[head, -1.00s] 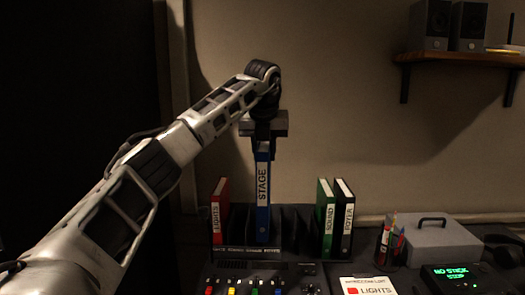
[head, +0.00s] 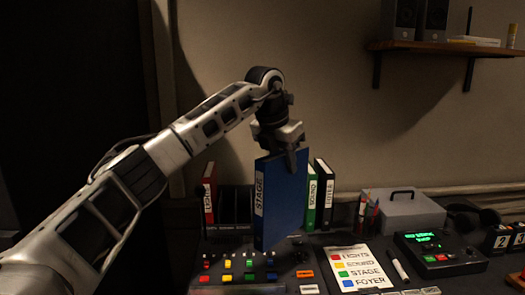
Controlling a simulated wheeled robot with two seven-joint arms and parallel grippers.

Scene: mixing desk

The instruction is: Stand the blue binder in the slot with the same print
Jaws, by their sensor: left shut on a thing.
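The blue binder (head: 284,205) has a white spine label that reads STAGE. My left gripper (head: 291,158) is shut on its top edge and holds it upright, a little turned, in front of the dark rack (head: 235,206) and over the back of the mixing desk. The rack holds a red binder (head: 209,195) at its left, and a green binder (head: 312,200) and a black binder (head: 326,195) at its right. Empty slots show left of the blue binder. The blue binder hides the rack's middle, and the slot prints cannot be read. My right gripper is out of view.
A mixing desk (head: 225,282) with coloured buttons lies in front. A printed card (head: 360,268), a marker (head: 398,270) and a lit display box (head: 440,252) lie to the right. A pen cup (head: 367,217) and a grey box (head: 405,212) stand behind. A shelf with speakers is above.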

